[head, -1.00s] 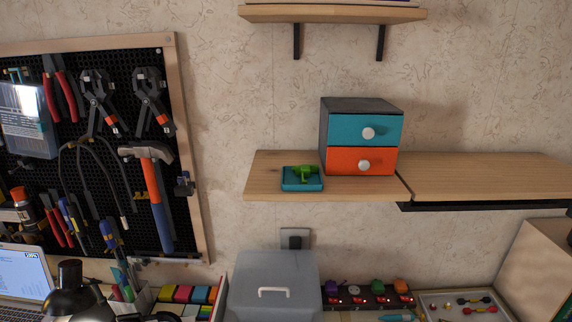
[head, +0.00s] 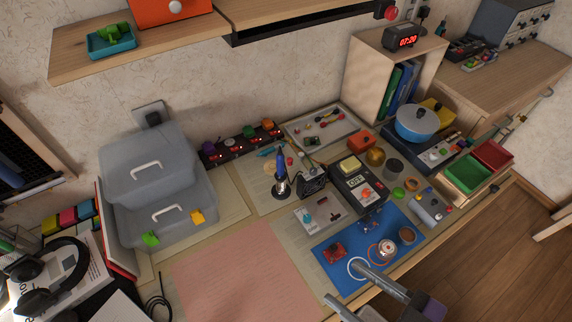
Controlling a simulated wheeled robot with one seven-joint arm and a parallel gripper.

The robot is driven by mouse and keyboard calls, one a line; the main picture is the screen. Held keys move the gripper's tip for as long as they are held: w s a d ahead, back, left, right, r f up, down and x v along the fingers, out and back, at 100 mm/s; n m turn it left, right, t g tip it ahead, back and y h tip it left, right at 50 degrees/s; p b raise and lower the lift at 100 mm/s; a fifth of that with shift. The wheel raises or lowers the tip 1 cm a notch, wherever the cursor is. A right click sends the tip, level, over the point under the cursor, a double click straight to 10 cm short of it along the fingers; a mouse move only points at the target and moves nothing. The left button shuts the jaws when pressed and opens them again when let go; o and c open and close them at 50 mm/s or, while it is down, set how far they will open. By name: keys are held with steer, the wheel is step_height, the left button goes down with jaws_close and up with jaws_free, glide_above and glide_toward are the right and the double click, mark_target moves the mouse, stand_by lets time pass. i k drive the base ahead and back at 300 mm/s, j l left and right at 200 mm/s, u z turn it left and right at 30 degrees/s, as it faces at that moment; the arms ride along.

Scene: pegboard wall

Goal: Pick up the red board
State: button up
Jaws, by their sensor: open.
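A small red board (head: 333,252) lies on the left part of the blue mat (head: 345,285) near the front of the workbench in the head view. It looks like a little circuit board, but its details are too small to tell. My gripper (head: 343,282) reaches in from the bottom edge, with its two grey fingers spread apart and nothing between them. In the picture its fingertips are just below the red board; I cannot tell how high they are above the mat.
A white ring (head: 358,268), a round gauge-like item (head: 387,249) and a brown round pot (head: 407,235) share the mat. A bare pink sheet (head: 235,275) lies left. Grey toolbox (head: 150,165) stands at back left.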

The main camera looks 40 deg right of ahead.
mark_target(335, 251)
steer(key=k+l, duration=0.6)
steer(key=k, duration=0.2)
